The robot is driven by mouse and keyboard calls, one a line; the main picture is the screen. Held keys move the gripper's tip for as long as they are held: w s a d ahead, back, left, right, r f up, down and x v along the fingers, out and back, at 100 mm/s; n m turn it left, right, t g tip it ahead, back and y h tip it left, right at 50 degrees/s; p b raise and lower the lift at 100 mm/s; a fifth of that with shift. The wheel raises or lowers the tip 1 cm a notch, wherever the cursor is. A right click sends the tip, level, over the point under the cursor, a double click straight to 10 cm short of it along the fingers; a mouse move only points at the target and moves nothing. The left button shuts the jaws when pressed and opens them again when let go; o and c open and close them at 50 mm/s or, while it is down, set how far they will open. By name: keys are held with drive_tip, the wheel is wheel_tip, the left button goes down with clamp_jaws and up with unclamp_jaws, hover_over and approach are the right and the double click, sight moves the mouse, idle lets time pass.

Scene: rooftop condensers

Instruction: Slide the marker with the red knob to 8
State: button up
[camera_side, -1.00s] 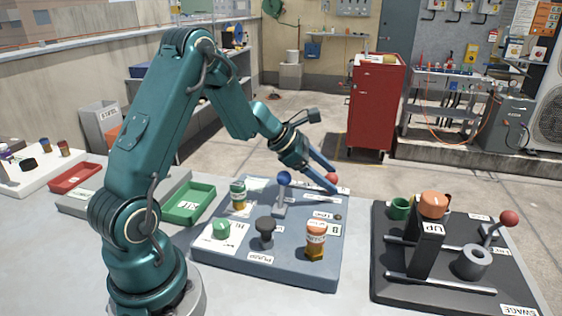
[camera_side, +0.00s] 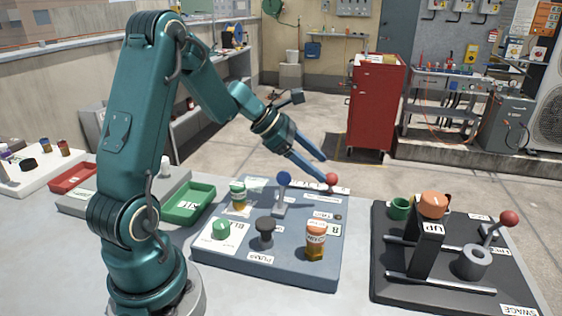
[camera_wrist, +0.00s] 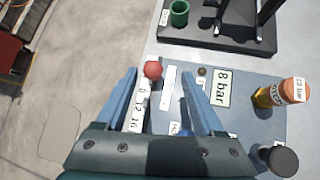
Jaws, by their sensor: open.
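The marker's red knob (camera_side: 332,180) stands at the far edge of the blue-grey panel (camera_side: 215,262). The marker's exact reading is hidden. My gripper (camera_side: 325,169) is open and empty, its lower fingertip close to the knob in the side view. In the wrist view the knob appears between the fingertips of my gripper (camera_wrist: 159,71), nearer the left one. Contact cannot be told.
A blue-knobbed lever (camera_side: 284,179), a black knob (camera_side: 265,226), a green button (camera_side: 221,229) and an orange-capped bottle (camera_side: 316,240) stand on the panel.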

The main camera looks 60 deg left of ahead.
sight(331, 174)
drive_tip(key=w+m+g+y, duration=0.1)
drive_tip(key=m+g, duration=0.1)
drive_tip(key=m, duration=0.2)
drive_tip(key=w+r+m+g+y, duration=0.1)
drive_tip(key=m+g, duration=0.1)
drive_tip(key=m, duration=0.2)
drive_tip(key=w+m+g+y, duration=0.1)
drive_tip(key=m+g, duration=0.1)
drive_tip(key=m, duration=0.2)
drive_tip(key=shift+w+r+y, duration=0.1)
drive_tip(key=shift+r+y, duration=0.15)
drive_tip(key=shift+y, duration=0.15)
drive_tip(key=shift+d+x, duration=0.15)
drive_tip(key=shift+x, duration=1.15)
drive_tip(key=shift+d+x, duration=0.1)
drive_tip(key=shift+x, duration=1.25)
clamp_jaws()
